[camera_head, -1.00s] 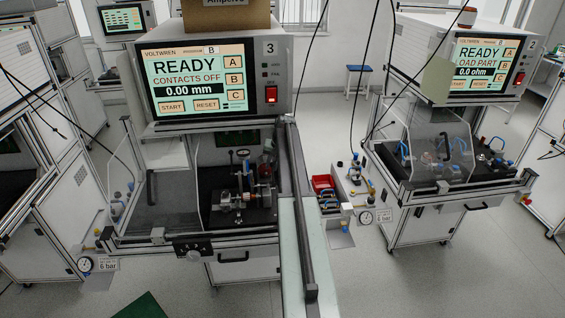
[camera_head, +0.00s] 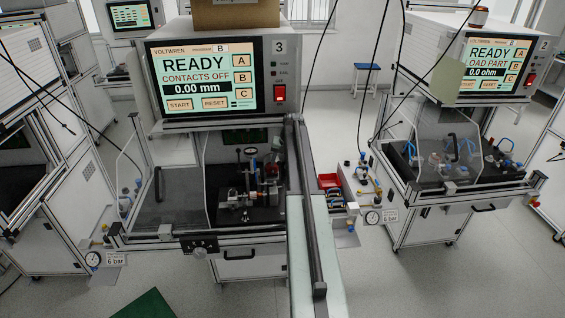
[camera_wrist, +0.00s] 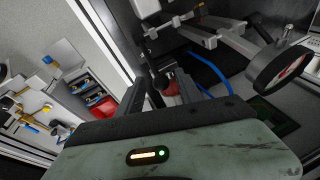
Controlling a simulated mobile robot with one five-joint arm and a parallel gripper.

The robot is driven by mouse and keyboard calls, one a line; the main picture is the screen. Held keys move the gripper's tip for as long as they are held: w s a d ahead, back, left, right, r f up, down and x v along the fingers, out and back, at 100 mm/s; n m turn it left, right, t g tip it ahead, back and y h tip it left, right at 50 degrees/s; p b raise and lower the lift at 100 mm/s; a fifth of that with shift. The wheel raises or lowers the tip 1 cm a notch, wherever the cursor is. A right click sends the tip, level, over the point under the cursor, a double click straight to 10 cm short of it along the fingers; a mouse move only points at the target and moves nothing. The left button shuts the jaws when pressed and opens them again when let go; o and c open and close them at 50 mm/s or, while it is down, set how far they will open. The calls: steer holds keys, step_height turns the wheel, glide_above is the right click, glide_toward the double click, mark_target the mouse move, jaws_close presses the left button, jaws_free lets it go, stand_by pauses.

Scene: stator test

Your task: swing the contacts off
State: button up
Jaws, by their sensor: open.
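The test fixture (camera_head: 240,197) stands on a dark plate inside the open bay of station 3. It has metal clamps, a brass-coloured part and a small round gauge. The screen (camera_head: 208,78) above reads READY, CONTACTS OFF, 0.00 mm. In the wrist view my gripper (camera_wrist: 166,78) is open, its two dark fingers pointing into the bay. A red piece (camera_wrist: 172,88) and a dark rod with a rounded end (camera_wrist: 154,72) show between or just beyond the fingers; I cannot tell whether they touch. The contacts cannot be told apart clearly.
A clear guard (camera_head: 180,185) covers the bay's left part. A red bin (camera_head: 329,181) sits on a side shelf. A second station stands at right.

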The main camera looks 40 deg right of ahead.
steer(key=p+v, duration=0.6)
steer(key=v, duration=0.1)
steer(key=s+a+f+n+g+b, duration=0.1)
steer(key=a+f+n+b, duration=0.15)
steer(key=a, duration=1.15)
steer(key=s+a+f+n+g+b, duration=0.1)
steer(key=a+f+b, duration=0.2)
steer(key=a, duration=1)
steer(key=s+a+f+n+b, duration=0.1)
steer(key=s+a+f, duration=0.1)
steer(key=s+a, duration=0.3)
steer(key=s+a+f+n+g+b, duration=0.1)
steer(key=s+a, duration=0.4)
steer(key=a, duration=0.7)
steer(key=s+a+f+n+b, duration=0.3)
steer(key=s+a, duration=0.2)
steer(key=a, duration=0.4)
steer(key=shift+g, duration=0.3)
